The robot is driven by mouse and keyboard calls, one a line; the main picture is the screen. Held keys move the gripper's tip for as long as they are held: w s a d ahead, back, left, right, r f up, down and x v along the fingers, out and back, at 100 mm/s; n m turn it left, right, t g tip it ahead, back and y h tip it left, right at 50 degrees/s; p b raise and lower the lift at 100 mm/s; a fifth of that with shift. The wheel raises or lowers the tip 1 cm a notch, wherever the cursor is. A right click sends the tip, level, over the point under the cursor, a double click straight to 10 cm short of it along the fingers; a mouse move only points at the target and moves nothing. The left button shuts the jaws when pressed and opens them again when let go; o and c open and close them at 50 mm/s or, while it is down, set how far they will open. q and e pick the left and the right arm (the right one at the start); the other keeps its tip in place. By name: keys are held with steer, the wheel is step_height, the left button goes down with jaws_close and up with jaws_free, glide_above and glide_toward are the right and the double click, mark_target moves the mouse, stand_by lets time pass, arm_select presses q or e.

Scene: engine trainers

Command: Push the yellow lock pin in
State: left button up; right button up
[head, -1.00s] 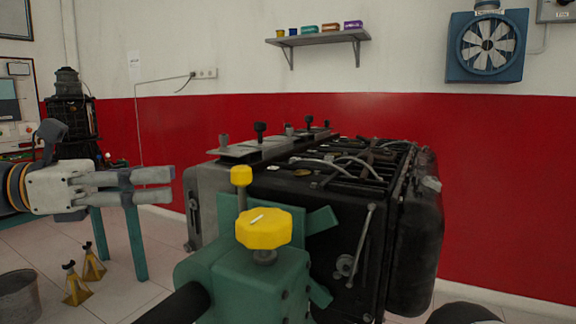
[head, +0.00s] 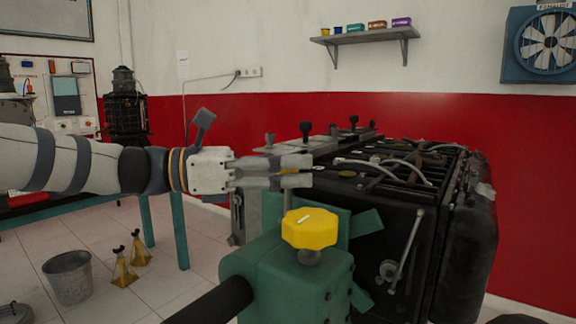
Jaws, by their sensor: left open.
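The small yellow lock pin (head: 288,172) stands upright at the back of the green stand head (head: 290,279). Only a sliver of its yellow shows between my left gripper's fingers, and the rest of its head is hidden behind them. My left gripper (head: 309,170) is open, its fingers pointing right across the pin in the picture. I cannot tell whether they touch it or are only in front of it. A larger yellow knob (head: 309,229) sits on top of the stand head, nearer to me and below the fingers. My right gripper is not in view.
The black engine (head: 385,215) fills the space right of the stand head, with a lever (head: 405,255) on its near face. A bucket (head: 70,277) and yellow jack stands (head: 124,270) are on the floor at left, beside a green-legged bench (head: 179,230).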

mark_target(288, 195)
arm_select(q)
jaws_close()
steer(key=shift+f, duration=2.4)
jaws_free()
steer(key=shift+r, duration=0.1)
steer(key=s+a, duration=0.2)
steer(key=a, duration=1)
